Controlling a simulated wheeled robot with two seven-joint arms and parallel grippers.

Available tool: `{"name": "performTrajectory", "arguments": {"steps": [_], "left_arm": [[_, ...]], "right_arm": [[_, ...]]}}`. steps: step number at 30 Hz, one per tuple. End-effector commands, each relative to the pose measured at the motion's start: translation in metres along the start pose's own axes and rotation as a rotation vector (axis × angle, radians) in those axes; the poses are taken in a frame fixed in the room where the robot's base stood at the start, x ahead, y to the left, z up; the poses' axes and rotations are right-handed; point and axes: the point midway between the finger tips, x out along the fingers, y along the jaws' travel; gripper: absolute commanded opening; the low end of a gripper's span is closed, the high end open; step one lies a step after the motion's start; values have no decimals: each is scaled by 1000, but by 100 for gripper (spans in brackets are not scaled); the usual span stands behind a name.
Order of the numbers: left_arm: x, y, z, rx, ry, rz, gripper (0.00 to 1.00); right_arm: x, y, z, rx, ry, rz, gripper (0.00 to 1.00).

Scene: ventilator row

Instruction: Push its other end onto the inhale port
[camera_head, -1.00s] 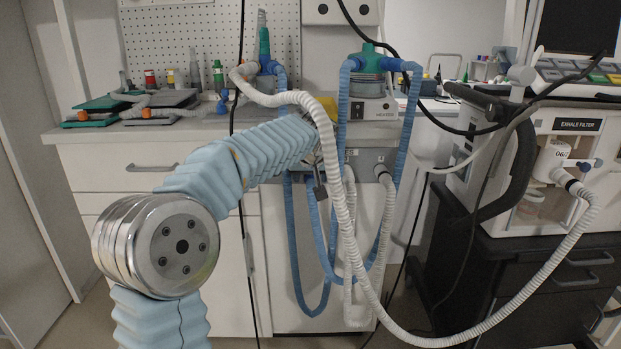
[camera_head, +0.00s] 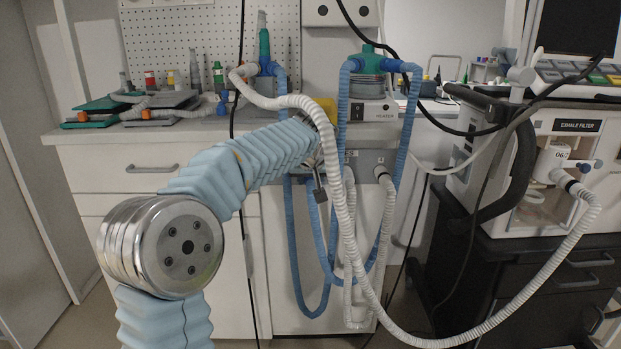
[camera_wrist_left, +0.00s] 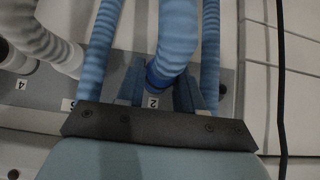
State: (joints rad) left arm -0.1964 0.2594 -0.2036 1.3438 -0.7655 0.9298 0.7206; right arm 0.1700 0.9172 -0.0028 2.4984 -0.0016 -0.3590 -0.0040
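The left wrist view shows my left gripper (camera_wrist_left: 163,85) with one finger on each side of a blue corrugated hose (camera_wrist_left: 176,35). The hose's darker blue end cuff (camera_wrist_left: 156,78) sits between the fingers, at the panel near a label reading 2. The fingers appear shut on this cuff. I cannot tell whether it is fully seated on a port. In the head view, my left gripper (camera_head: 320,188) is at the front of the grey unit (camera_head: 372,158) under the heater, mostly hidden by my wrist and the white hose. My right gripper is not in view.
A long white corrugated hose (camera_head: 420,340) crosses in front of my wrist and runs to the exhale-filter bay (camera_head: 545,190) at right. Blue hoses (camera_head: 313,309) loop below the unit. White hoses (camera_wrist_left: 52,45) stand beside the gripper. A black cable (camera_wrist_left: 281,70) hangs nearby.

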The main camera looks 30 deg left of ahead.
Motion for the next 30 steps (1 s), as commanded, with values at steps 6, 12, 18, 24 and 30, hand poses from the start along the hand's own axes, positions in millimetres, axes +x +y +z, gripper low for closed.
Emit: {"name": "performTrajectory", "arguments": {"steps": [6,12,18,24,30], "left_arm": [[0,0,0,0,0,0,0],[0,0,0,0,0,1,0],[-2,0,2,0,0,1,0],[-5,0,7,-1,1,1,0],[-11,1,14,1,1,2,0]], "right_arm": [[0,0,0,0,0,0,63],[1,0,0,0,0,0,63],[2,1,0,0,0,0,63],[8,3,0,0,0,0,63],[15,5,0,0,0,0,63]]}}
